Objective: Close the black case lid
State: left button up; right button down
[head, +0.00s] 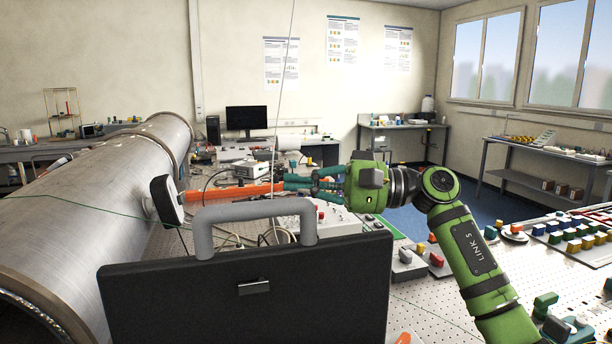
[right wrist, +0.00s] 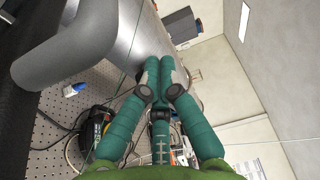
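The black case's upright panel (head: 245,295), which looks like its raised lid, fills the lower middle of the head view. It has a small latch (head: 254,287) and a grey handle (head: 202,235) on its top edge. The handle also shows large at the upper left of the right wrist view (right wrist: 75,50), with a dark panel edge beside it. My right gripper (head: 290,182) is level, pointing left, above the panel and handle in the picture. Its teal fingers (right wrist: 160,82) come together with nothing visible between them. I see no contact with the case. The case's inside is hidden. My left gripper is not in view.
A large steel pipe (head: 90,205) lies at the left. An orange bar (head: 230,192) with a dark, pale-rimmed head (head: 167,200) shows left of my right fingertips. Coloured blocks (head: 572,240) and small boxes stand on the perforated table (head: 440,310) at the right.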

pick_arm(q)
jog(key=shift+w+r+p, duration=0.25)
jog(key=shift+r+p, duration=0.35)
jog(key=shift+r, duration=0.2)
pick_arm(e)
jog(key=shift+s+d+f, duration=0.15)
jog(key=shift+s+d, duration=0.1)
jog(key=shift+s, duration=0.55)
jog(key=shift+s+d+f, duration=0.1)
jog(key=shift+s+d, duration=0.15)
jog(key=shift+s, duration=0.55)
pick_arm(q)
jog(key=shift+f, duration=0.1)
pick_arm(e)
jog(key=shift+d, duration=0.1)
